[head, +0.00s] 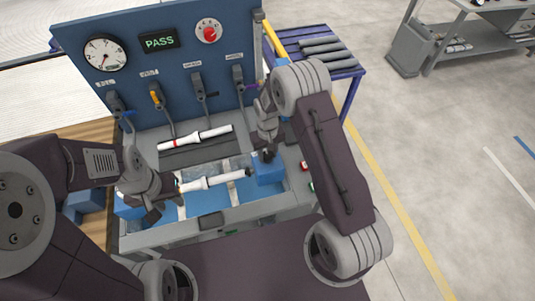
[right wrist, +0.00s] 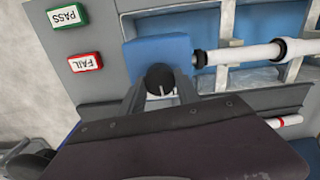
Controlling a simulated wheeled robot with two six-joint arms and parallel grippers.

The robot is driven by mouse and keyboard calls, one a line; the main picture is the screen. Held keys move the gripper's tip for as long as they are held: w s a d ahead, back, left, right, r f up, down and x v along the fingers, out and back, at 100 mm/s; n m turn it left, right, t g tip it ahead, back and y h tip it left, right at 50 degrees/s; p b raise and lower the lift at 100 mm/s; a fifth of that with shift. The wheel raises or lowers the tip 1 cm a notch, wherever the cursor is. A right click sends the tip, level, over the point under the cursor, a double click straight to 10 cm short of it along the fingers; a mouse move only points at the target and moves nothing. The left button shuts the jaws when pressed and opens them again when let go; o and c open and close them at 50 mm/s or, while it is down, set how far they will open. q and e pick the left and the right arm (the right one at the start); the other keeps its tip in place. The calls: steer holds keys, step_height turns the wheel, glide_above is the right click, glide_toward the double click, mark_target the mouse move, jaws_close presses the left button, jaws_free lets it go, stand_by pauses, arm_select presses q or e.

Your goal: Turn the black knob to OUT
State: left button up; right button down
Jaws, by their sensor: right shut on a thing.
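The black knob (right wrist: 160,78) sits on the near face of a blue block (right wrist: 150,52) in the right wrist view. My right gripper (right wrist: 160,94) is shut on the knob, its fingers on either side of it. In the head view my right gripper (head: 267,155) comes down at the right blue block (head: 268,174) and covers the knob. A white pipe with dark ends (head: 215,182) lies level in the bay, its right end at this block. My left gripper (head: 152,210) is by the left blue block (head: 128,209); its fingertips are too small to read. I cannot read an OUT mark.
A blue panel (head: 75,40) at the back carries a gauge, a green PASS display (head: 159,42) and a red dial. Another white pipe (head: 195,138) lies behind the bay. A rack of grey pipes (head: 325,48) stands at right.

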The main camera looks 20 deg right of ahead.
steer(key=n, duration=0.3)
steer(key=shift+n+b, duration=0.3)
steer(key=shift+n, duration=0.1)
steer(key=n, duration=0.3)
steer(key=shift+n, duration=0.3)
steer(key=n+b, duration=0.1)
steer(key=n, duration=0.5)
steer(key=shift+n, duration=0.4)
steer(key=c, duration=0.9)
jaws_free()
steer(key=shift+r, duration=0.1)
